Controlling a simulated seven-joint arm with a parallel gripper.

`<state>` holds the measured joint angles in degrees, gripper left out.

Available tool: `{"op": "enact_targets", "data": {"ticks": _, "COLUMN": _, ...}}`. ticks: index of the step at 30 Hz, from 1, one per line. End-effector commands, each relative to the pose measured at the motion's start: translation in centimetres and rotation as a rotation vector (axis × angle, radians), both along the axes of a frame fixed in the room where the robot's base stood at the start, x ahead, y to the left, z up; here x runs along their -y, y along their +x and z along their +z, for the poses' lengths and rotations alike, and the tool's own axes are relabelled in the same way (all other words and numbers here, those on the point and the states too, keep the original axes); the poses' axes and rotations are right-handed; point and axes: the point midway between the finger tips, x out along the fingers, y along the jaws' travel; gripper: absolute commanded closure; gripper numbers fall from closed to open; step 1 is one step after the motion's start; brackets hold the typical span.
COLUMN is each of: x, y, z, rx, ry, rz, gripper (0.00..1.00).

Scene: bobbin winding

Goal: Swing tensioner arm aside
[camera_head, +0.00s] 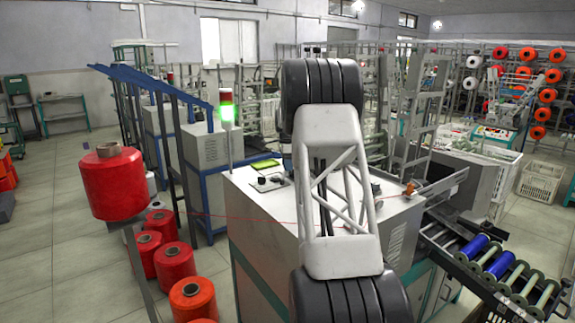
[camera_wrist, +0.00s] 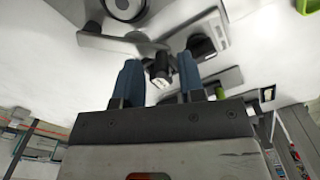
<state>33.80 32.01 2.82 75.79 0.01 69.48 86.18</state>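In the wrist view my gripper (camera_wrist: 158,60) is open, its two blue fingers apart. A grey flat lever (camera_wrist: 110,44), which looks like the tensioner arm, lies just beyond the fingertips over a white machine top. A short black cylinder (camera_wrist: 158,72) at the lever's right end sits between the fingers, closer to the left one. I cannot tell whether either finger touches it. In the head view the winding machine (camera_head: 265,205) stands in the middle. My own arm hides the gripper and the lever there.
A round disc (camera_wrist: 124,8) and a dark block on a grey plate (camera_wrist: 203,45) stand close by on the machine top. A red thread runs from a large red cone (camera_head: 110,188) to the machine. Blue bobbins (camera_head: 500,264) sit on a rail at right.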

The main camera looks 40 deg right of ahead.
Motion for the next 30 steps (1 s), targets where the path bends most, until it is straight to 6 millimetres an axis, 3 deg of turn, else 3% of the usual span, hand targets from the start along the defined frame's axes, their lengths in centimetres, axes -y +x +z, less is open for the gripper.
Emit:
{"op": "enact_targets", "data": {"ticks": 11, "x": 0.1, "y": 0.0, "z": 0.4, "rx": 0.002, "ry": -0.001, "rz": 0.000, "gripper": 0.64}}
{"op": "enact_targets", "data": {"ticks": 30, "x": 0.1, "y": 0.0, "z": 4.6, "rx": 0.002, "ry": -0.001, "rz": -0.001, "gripper": 0.64}}
